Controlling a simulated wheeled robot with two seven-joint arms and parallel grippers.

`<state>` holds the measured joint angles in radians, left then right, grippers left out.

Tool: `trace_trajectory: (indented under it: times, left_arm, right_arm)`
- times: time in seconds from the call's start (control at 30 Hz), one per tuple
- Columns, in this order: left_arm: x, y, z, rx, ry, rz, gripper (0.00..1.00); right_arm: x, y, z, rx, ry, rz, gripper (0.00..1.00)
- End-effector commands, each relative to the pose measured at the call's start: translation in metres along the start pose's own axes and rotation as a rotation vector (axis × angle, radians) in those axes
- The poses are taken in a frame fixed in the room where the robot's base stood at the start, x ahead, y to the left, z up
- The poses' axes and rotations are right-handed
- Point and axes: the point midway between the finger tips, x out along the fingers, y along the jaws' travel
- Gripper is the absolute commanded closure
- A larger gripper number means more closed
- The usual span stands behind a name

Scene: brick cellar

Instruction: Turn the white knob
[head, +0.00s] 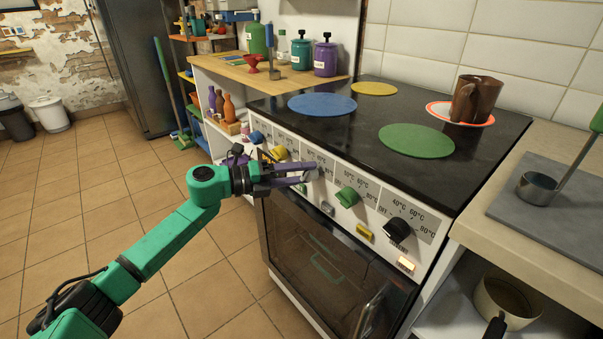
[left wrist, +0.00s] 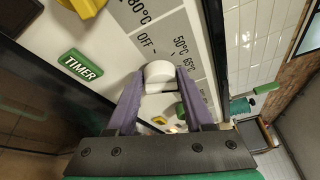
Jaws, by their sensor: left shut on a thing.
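The white knob (left wrist: 159,72) is on the stove's front panel and shows between the two purple fingers of my left gripper (left wrist: 158,92) in the left wrist view. The fingers are closed around its sides. In the head view my left gripper (head: 303,177) reaches the panel from the left, and its fingers hide most of the knob. Temperature marks and OFF are printed around the knob. My right gripper is not in view.
A yellow knob (head: 277,154) and a blue knob (head: 257,137) sit left of the gripper. A green knob (head: 347,196) and a black knob (head: 397,230) sit to its right. The oven door (head: 325,262) is below. The tiled floor (head: 125,215) at left is clear.

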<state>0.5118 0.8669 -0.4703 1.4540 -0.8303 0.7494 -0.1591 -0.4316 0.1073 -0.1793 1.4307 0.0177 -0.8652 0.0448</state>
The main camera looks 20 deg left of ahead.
Motion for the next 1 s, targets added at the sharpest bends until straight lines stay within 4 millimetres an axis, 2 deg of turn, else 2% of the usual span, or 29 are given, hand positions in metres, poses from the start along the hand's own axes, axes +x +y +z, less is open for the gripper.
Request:
trace_trajectory:
  times: [0.13, 0.17, 0.2, 0.23, 0.53, 0.67, 0.77, 1.0]
  left_arm:
    - [0.001, 0.002, -0.002, -0.001, 0.005, 0.002, 1.00]
    - [0.001, 0.002, -0.002, -0.001, 0.005, 0.002, 0.37]
    - [0.001, 0.002, -0.002, -0.001, 0.005, 0.002, 0.21]
    - [0.001, 0.002, -0.002, -0.001, 0.005, 0.002, 0.19]
    - [-0.001, 0.001, -0.001, -0.002, 0.002, 0.001, 0.19]
    - [-0.010, 0.002, -0.001, -0.002, 0.001, 0.003, 0.19]
    - [-0.027, 0.003, -0.002, -0.002, 0.002, 0.005, 0.19]
    - [-0.091, 0.005, -0.003, -0.003, 0.006, 0.009, 0.19]
  right_arm:
    - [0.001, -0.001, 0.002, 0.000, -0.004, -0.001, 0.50]
    - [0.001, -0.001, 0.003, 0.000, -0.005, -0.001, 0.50]
    - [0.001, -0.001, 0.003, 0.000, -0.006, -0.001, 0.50]
    - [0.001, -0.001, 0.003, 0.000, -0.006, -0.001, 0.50]
    - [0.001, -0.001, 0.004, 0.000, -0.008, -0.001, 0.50]
    - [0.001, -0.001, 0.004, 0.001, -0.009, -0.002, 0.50]
    - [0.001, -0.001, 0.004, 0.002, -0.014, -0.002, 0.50]
    - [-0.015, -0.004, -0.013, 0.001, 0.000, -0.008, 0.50]
